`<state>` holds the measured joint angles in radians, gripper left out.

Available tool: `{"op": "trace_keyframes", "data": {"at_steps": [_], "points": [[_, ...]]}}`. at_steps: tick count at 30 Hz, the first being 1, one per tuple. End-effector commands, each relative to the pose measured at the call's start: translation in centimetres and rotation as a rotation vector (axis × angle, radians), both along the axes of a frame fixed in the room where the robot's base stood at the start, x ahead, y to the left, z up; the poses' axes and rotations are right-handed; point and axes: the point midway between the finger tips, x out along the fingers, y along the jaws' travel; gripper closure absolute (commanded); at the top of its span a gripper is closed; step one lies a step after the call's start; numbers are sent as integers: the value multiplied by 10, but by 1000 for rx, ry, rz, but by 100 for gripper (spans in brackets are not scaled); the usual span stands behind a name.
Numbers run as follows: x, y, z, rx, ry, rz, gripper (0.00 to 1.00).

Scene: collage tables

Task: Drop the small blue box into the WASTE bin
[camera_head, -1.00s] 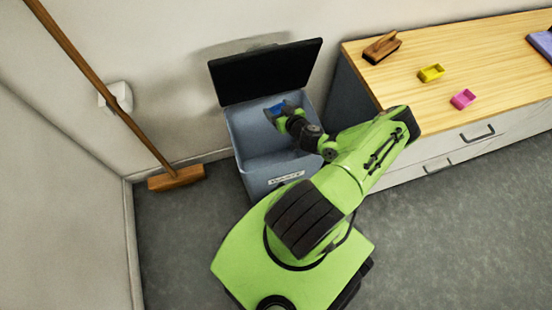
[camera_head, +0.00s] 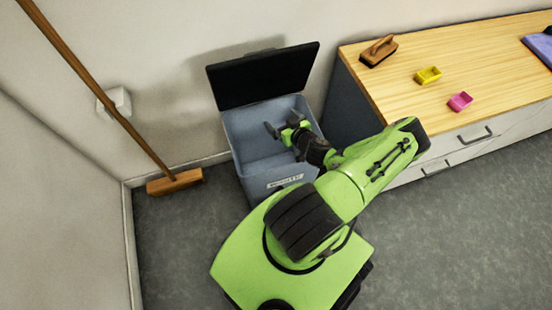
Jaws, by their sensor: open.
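The WASTE bin (camera_head: 247,163) is a grey-blue box with a white label on its front, standing on the floor against the wall. Its black lid (camera_head: 264,77) is raised. My gripper (camera_head: 279,127) is over the bin's opening, open, with nothing visible between its fingers. The small blue box is not visible now. The bin's inside is partly hidden by my gripper and arm.
A wood-topped cabinet (camera_head: 440,60) stands to the right, bearing a brown brush (camera_head: 378,51), a yellow box (camera_head: 428,75), a pink box (camera_head: 460,102) and a purple-blue item (camera_head: 541,46). A broom (camera_head: 174,182) leans at the left. Grey floor is clear around my base.

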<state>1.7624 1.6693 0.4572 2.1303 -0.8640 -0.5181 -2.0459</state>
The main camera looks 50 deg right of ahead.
Motion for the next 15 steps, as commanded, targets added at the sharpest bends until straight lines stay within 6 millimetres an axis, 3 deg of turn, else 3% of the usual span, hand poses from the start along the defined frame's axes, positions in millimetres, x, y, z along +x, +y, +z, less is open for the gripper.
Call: {"op": "trace_keyframes", "data": {"at_steps": [3,9,15], "points": [[-32,8,18,5,1,-7,0],[-78,21,38,2,1,-7,0],[-99,28,45,0,-1,-3,0]]}}
